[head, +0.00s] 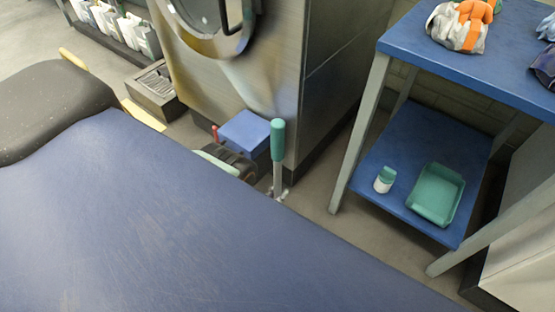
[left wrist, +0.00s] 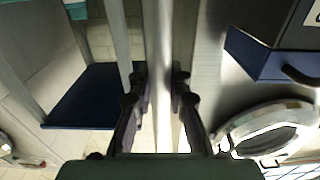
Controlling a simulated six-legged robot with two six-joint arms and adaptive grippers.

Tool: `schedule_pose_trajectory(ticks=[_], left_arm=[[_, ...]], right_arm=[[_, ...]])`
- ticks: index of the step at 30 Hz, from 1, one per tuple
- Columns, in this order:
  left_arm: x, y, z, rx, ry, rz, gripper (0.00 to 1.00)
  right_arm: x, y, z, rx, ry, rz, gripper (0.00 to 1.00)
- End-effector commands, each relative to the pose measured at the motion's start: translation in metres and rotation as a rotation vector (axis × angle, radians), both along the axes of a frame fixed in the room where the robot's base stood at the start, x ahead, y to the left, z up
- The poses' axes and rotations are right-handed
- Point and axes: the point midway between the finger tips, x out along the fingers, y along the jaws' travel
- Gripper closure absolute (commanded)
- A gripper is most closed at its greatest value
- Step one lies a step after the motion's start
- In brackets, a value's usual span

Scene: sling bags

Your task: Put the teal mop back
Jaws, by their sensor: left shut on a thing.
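The teal mop shows in the head view as an upright silver pole with a teal grip (head: 278,140) at its top, in front of the steel machine. Its lower part and mop head are hidden behind the foreground edge. My left gripper (head: 279,192) is at the pole below the teal grip, partly hidden by that edge. In the left wrist view the silver pole (left wrist: 160,60) runs between the two dark fingers of my left gripper (left wrist: 160,103), which is shut on it. My right gripper is in neither view.
A steel machine with a round door (head: 212,12) stands behind the mop. A blue two-level table (head: 400,40) stands right, with a teal tray (head: 436,194) and a small bottle (head: 384,180) on its lower shelf. A blue surface (head: 150,220) fills the foreground.

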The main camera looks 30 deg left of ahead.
Motion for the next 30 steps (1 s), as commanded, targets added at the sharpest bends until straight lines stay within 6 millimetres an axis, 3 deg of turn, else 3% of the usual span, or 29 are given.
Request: schedule_pose_trajectory(ticks=[7,20,21,28,30], left_arm=[[0.002,0.000,-0.030,0.000,-0.004,-0.001,1.00],[0.002,0.000,-0.033,0.000,-0.004,-0.001,1.00],[0.001,0.000,-0.034,0.000,0.000,-0.001,0.81],[0.001,0.000,-0.034,0.000,0.001,-0.001,0.61],[0.001,0.000,-0.034,0.000,0.000,-0.001,0.60]], right_arm=[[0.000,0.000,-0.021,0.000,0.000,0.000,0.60],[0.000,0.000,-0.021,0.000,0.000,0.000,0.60],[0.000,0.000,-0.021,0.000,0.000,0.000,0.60],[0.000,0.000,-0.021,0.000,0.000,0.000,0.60],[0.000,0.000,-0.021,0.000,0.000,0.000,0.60]])
